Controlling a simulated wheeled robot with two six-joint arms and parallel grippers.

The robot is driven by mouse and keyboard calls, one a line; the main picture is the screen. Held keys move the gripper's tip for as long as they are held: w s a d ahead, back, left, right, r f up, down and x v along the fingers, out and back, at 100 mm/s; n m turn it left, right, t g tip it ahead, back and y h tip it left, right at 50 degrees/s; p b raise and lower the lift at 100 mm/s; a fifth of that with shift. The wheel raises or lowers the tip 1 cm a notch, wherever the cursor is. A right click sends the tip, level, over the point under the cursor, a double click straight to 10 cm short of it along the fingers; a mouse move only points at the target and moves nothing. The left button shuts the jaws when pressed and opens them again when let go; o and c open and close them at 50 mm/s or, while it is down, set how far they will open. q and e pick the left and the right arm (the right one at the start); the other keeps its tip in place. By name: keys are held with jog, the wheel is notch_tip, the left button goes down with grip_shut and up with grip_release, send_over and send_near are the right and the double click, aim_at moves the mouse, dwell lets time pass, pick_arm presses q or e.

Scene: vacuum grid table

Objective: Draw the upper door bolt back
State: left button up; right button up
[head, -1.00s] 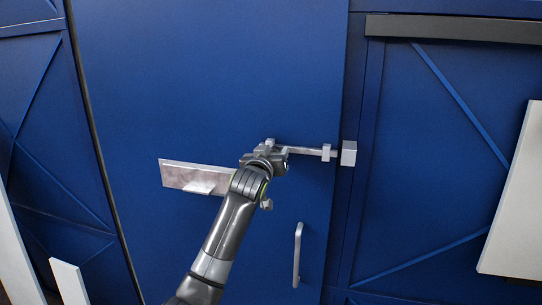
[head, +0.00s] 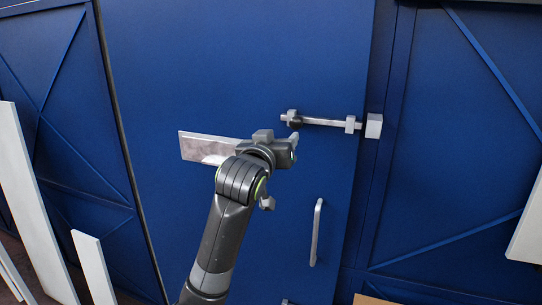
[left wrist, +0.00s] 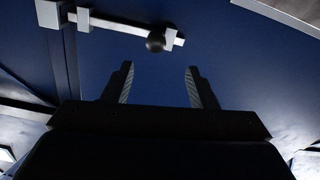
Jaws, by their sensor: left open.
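The upper door bolt (head: 325,121) is a pale horizontal rod on the blue door. Its right end reaches the square keeper block (head: 374,125) on the frame. A dark round knob (head: 295,123) sits near its left end, beside a small bracket. In the left wrist view the knob (left wrist: 155,41) shows beyond the fingertips, with the keeper block (left wrist: 48,14) at upper left. My left gripper (head: 294,143) is just below the knob in the head view. In the left wrist view its two fingers (left wrist: 159,86) are apart with nothing between them. My right gripper is out of view.
A pale plate (head: 203,148) is on the door, partly behind my left wrist. A vertical door handle (head: 316,232) is lower down. White boards (head: 94,268) stand at left, and a white panel (head: 527,235) is at the right edge. The door above the bolt is clear.

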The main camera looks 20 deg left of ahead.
pick_arm(q)
jog(key=shift+s+b, duration=0.55)
jog(key=shift+s, duration=1.75)
